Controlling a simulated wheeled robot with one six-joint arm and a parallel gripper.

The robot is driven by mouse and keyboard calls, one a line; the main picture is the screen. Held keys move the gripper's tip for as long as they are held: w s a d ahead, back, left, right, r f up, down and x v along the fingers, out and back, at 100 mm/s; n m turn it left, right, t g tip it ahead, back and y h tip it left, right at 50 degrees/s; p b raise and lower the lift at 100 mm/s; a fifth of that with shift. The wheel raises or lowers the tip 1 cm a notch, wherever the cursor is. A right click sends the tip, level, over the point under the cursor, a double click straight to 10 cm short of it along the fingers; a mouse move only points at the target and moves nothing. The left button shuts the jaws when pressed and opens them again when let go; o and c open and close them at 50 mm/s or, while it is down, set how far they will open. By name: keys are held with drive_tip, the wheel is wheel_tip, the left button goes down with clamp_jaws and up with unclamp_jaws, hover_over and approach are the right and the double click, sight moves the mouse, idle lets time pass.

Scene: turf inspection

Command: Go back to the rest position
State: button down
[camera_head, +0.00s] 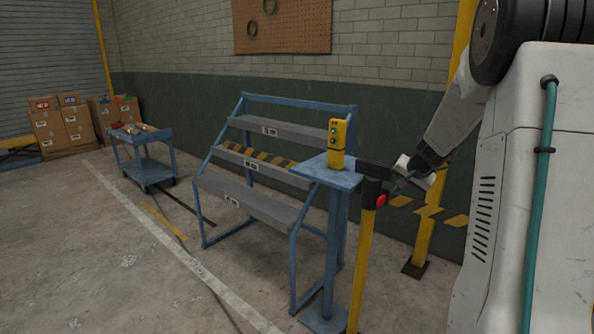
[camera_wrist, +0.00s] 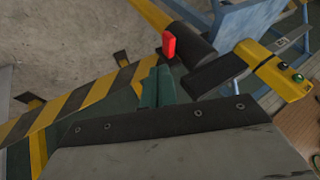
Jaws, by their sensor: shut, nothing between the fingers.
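My gripper (camera_head: 400,184) is at the right in the head view, beside the black head of a yellow post (camera_head: 361,265). Its fingers look shut and empty. In the wrist view the teal fingertips (camera_wrist: 158,88) are together, close to the post's black head (camera_wrist: 190,42) and its red part (camera_wrist: 169,45). The red part also shows in the head view (camera_head: 381,200). I cannot tell whether the fingers touch the post. The rest position itself is not marked in either view.
A yellow control box (camera_head: 337,143) stands on a blue pedestal (camera_head: 330,178) just left of the post. A yellow-black striped band (camera_head: 430,211) runs right of it. A blue-framed stepped rack (camera_head: 248,205) and blue cart (camera_head: 146,165) stand further left. Floor at the front left is clear.

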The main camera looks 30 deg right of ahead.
drive_tip(key=s+a+r+n+g+y, duration=0.1)
drive_tip(key=s+a+g, duration=0.1)
drive_tip(key=s+a, duration=0.35)
drive_tip(key=s+a+n+g+y, duration=0.1)
drive_tip(key=s+a+n+y, duration=0.1)
drive_tip(key=a, duration=0.6)
drive_tip(key=s+a+r+n+g+y, duration=0.1)
drive_tip(key=s+a+g, duration=0.1)
drive_tip(key=s+a, duration=0.35)
drive_tip(key=s+a+r+n+h, duration=0.1)
drive_tip(key=s+a+r+n, duration=0.2)
drive_tip(key=s+a, duration=0.6)
drive_tip(key=s+a+r+n+h, duration=0.1)
drive_tip(key=s+a+r+n, duration=0.2)
drive_tip(key=s+a, duration=0.7)
drive_tip(key=shift+a+n+g, duration=0.4)
drive_tip(key=shift+n, duration=0.6)
